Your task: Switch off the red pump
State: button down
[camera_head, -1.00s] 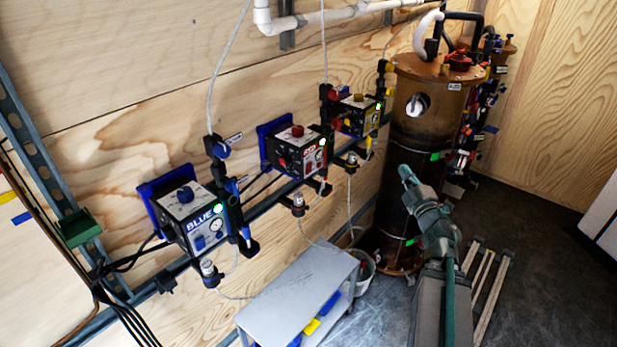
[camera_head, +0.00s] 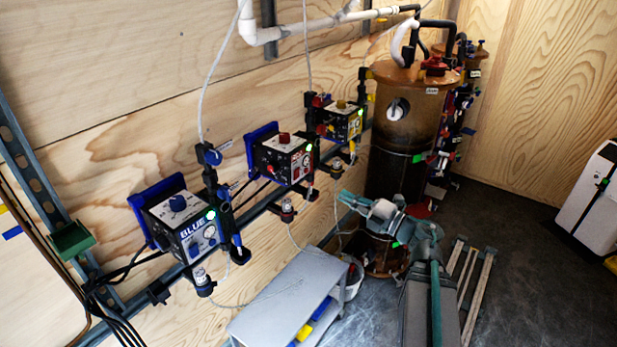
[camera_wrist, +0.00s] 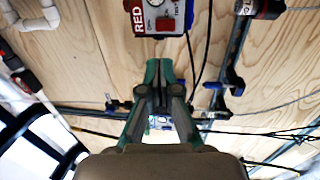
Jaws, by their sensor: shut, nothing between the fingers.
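The red pump (camera_head: 283,158) is the middle of three pump boxes on the wooden wall in the head view. It has a red knob on top and a lit green light at its right edge. In the wrist view the red pump (camera_wrist: 160,18) shows at the top, cut off by the frame, with the label RED and a red control on its face. My gripper (camera_wrist: 160,66) is shut and empty, its fingertips just below the pump's edge in that picture; the gap in depth cannot be told. In the head view my gripper (camera_head: 347,198) points left, toward the wall.
The blue pump (camera_head: 182,218) is left of the red one and a yellow pump (camera_head: 341,121) is right. Hoses and valves run between them. A grey shelf cart (camera_head: 290,295) stands below, beside a bucket (camera_head: 352,280). A rusty tank (camera_head: 400,130) stands behind my arm.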

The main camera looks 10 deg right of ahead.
aim_at(298, 171)
jog(key=shift+w+a, duration=0.1)
jog(key=p+x, duration=0.4)
jog(key=x, duration=0.8)
jog(key=shift+w+a+r, duration=0.15)
jog(key=shift+w, duration=0.1)
jog(key=shift+w+a, duration=0.4)
